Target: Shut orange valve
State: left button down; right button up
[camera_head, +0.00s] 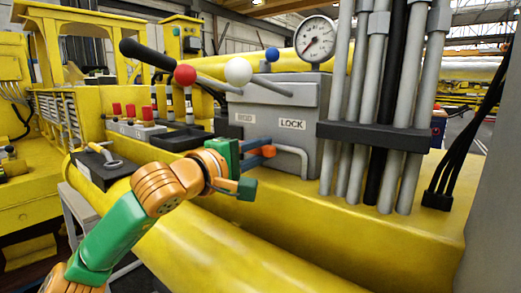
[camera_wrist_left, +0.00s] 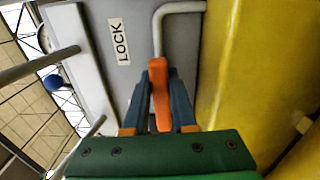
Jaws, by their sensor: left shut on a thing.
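The orange valve handle (camera_head: 268,151) is on the front of a grey control box (camera_head: 295,110), below a LOCK label. A bent grey pipe runs from the handle to the right. In the left wrist view the orange handle (camera_wrist_left: 159,92) stands between the two blue fingers, with the grey pipe (camera_wrist_left: 158,45) just beyond it. My left gripper (camera_head: 262,148) reaches in from the left and is shut on the orange handle. The fingers partly hide the handle. My right gripper is in neither view.
Levers with red (camera_head: 185,75), white (camera_head: 238,71) and blue knobs rise above and left of the box. A pressure gauge (camera_head: 316,39) sits on top. Vertical grey pipes (camera_head: 410,120) stand close on the right. A yellow boom surface (camera_head: 240,235) lies below the arm.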

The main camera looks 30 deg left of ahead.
aim_at(258, 153)
pick_arm(q)
jog(key=shift+m, duration=0.3)
jog(key=c, duration=0.7)
grip_release()
jog(key=shift+s+f+b, duration=0.15)
jog(key=shift+s+b, duration=0.05)
jog(key=shift+b, duration=0.1)
jog(key=s+b, duration=0.1)
jog(key=s, duration=0.1)
jog(key=s+b, duration=0.1)
jog(key=s, duration=0.1)
jog(key=s+b, duration=0.1)
jog(key=s, duration=0.1)
jog(key=shift+s+a, duration=0.1)
jog(key=shift+a, duration=0.2)
jog(key=shift+s, duration=0.2)
